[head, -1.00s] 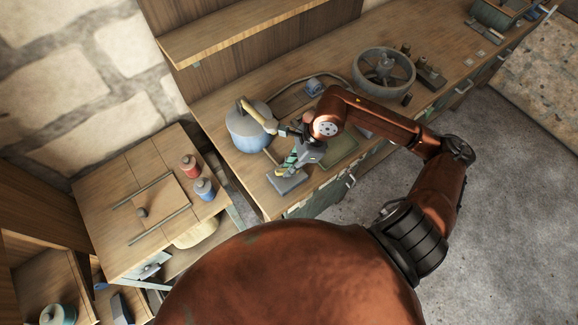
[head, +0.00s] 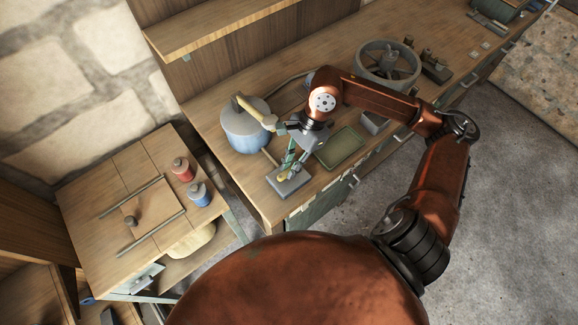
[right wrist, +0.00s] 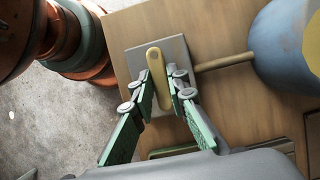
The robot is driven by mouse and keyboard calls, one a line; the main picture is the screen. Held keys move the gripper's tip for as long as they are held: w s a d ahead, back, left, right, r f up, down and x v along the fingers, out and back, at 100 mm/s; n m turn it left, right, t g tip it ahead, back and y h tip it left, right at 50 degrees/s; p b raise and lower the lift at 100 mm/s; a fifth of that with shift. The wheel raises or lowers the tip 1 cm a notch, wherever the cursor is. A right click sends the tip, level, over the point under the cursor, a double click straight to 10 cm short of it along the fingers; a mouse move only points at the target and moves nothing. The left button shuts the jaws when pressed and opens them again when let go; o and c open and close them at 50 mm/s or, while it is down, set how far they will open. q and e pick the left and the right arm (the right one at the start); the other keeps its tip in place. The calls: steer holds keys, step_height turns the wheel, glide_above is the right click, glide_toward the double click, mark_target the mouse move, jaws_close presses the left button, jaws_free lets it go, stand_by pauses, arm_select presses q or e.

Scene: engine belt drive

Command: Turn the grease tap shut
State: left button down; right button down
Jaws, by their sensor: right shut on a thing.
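The grease tap is a yellow lever (right wrist: 157,78) on a square grey block (right wrist: 173,54), with a brown pipe (right wrist: 225,61) joining it to a blue pot (right wrist: 285,45). In the head view the lever (head: 284,175) and block (head: 290,184) are near the bench's front left corner. My right gripper (right wrist: 165,90) is shut on the lever, with one green-padded finger on either side of it. It also shows from above in the head view (head: 287,166). My left gripper is in neither view now.
The blue pot (head: 245,134), with a wooden-handled tool on top, stands behind the tap. A green tray (head: 340,147) lies right of it, and a spoked pulley (head: 386,62) further back. A lower table (head: 100,210) at left holds a red can (head: 181,170) and a blue can (head: 199,194).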

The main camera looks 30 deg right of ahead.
stand_by(0.4)
steer(key=c, duration=1.9)
jaws_free()
steer(key=shift+r, duration=0.1)
steer(key=v, duration=1.1)
steer(key=shift+d+r, duration=0.15)
steer(key=shift+r, duration=0.25)
steer(key=shift+r, duration=0.1)
